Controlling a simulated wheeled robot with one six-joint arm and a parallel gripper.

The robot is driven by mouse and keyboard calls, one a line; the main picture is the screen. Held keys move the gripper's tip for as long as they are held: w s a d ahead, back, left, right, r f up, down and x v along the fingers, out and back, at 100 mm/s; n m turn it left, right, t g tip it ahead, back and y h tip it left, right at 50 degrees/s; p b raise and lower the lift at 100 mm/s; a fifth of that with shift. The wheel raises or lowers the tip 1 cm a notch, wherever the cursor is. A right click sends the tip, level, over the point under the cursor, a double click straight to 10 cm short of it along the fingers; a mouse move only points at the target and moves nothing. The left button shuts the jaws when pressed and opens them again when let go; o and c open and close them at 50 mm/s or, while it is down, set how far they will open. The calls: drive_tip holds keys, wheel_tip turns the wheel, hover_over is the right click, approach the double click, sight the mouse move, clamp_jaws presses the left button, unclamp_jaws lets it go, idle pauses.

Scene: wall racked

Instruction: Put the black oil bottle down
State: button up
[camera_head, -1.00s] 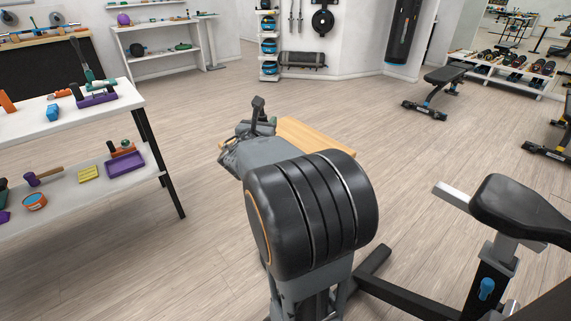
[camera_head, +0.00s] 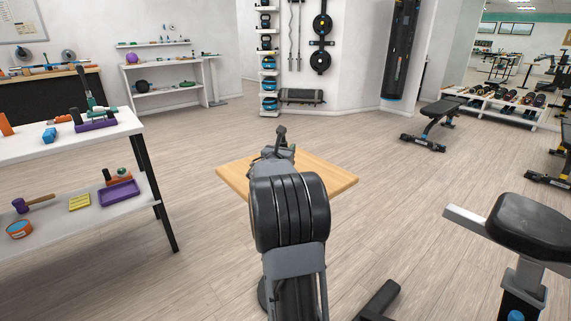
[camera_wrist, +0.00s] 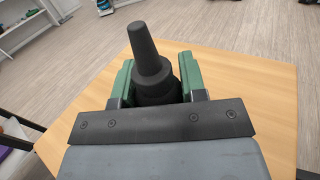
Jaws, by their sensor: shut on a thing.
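The black oil bottle (camera_wrist: 148,58) is between the two green-padded fingers of my gripper (camera_wrist: 158,82) in the wrist view. My gripper is shut on it. Its tapered neck points up the picture, and its lower body is hidden by the gripper. In the head view the bottle's dark neck (camera_head: 281,134) shows above my gripper (camera_head: 277,152). A light wooden tabletop (camera_head: 335,180) lies beneath and around the gripper; it also shows in the wrist view (camera_wrist: 240,85). I cannot tell whether the bottle touches the wood.
The wooden top looks bare around my gripper. A white two-level shelf (camera_head: 100,209) with tools and a purple tray (camera_head: 119,193) stands at the left. A black-padded bench (camera_head: 530,222) stands at the near right. Open floor (camera_head: 400,190) lies between.

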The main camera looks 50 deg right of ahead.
drive_tip(key=shift+w+d+f, duration=0.2)
drive_tip(key=shift+d+f, duration=0.05)
drive_tip(key=shift+f, duration=0.15)
drive_tip(key=shift+w+d+f, duration=0.2)
drive_tip(key=shift+f, duration=0.2)
drive_tip(key=shift+f+b, duration=0.65)
drive_tip(key=shift+f, duration=0.85)
drive_tip(key=shift+f, duration=0.1)
drive_tip(key=shift+f+b, duration=0.15)
drive_tip(key=shift+b, duration=0.15)
drive_tip(key=o, duration=1)
drive_tip(key=shift+o, duration=0.2)
drive_tip(key=shift+r+p, duration=0.3)
drive_tip(key=shift+p, duration=0.05)
drive_tip(key=p+v, duration=0.1)
drive_tip(key=v, duration=1.1)
